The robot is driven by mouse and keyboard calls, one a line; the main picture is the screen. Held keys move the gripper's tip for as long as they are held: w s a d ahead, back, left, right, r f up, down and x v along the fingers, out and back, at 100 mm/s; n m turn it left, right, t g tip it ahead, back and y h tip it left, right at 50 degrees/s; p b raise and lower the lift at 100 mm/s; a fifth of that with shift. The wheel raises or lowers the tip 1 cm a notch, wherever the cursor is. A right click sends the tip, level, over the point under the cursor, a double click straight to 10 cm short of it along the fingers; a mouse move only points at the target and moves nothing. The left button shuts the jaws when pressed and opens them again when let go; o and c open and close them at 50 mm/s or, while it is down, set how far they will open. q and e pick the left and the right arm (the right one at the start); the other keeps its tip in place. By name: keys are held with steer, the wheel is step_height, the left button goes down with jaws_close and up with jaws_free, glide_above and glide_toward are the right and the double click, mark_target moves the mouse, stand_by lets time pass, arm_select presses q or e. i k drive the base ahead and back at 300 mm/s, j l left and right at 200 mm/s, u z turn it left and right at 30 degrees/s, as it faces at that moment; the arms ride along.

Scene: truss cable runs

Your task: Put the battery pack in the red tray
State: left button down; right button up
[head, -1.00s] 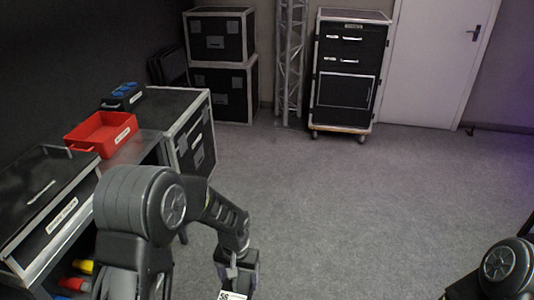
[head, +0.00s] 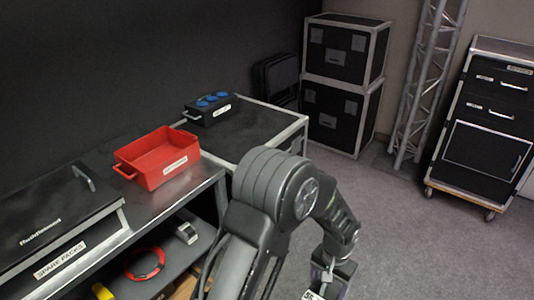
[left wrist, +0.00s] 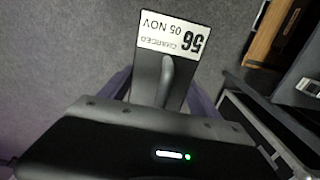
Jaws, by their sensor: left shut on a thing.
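The red tray (head: 160,158) stands on the dark bench at left in the head view and looks empty, with a white label on its front. My left gripper (head: 328,276) hangs low over the floor, right of the bench and well apart from the tray. It is shut on the battery pack (head: 312,295), whose white label shows at the picture's bottom edge. In the left wrist view the dark battery pack (left wrist: 178,90) carries a white label reading "56", "CHARGED", "05 NOV". My right gripper is not in view.
A black box with blue sockets (head: 210,108) stands behind the tray. A closed case labelled "SPARE PACKS" (head: 60,215) is left of it. A red ring (head: 145,264) lies on the lower shelf. Cases and a truss (head: 425,85) stand at the back. Floor on the right is clear.

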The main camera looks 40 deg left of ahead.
mark_target(158, 156)
steer(key=i, duration=2.7)
steer(key=u, duration=2.85)
